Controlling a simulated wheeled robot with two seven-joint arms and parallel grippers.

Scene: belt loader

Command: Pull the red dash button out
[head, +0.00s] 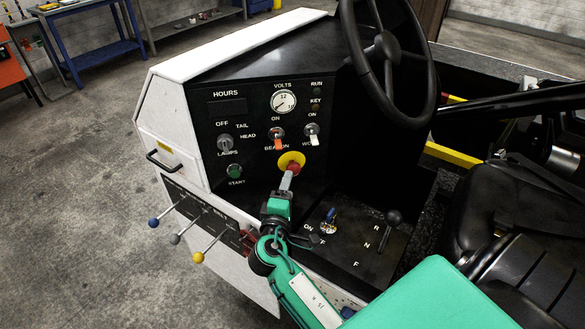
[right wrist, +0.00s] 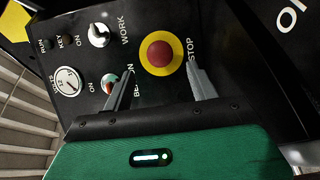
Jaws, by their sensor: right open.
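The red dash button (head: 293,168) sits on a yellow round plate on the black dash, below the switches. In the right wrist view the red button (right wrist: 160,53) shows whole inside its yellow ring, with the word STOP beside it. My right gripper (head: 288,177) is at the button, its grey fingers overlapping the button's lower edge in the head view. In the right wrist view my right gripper (right wrist: 159,72) is open, with one finger to each side of the button's line and nothing between them. I cannot tell whether a finger touches the button. My left gripper is out of view.
A beacon switch (head: 277,134) and a work switch (head: 311,131) sit above the button. The green start button (head: 235,171) is to the left. The steering wheel (head: 386,50) rises at upper right. A key (head: 330,217) and a gear lever (head: 391,224) stand on the lower panel.

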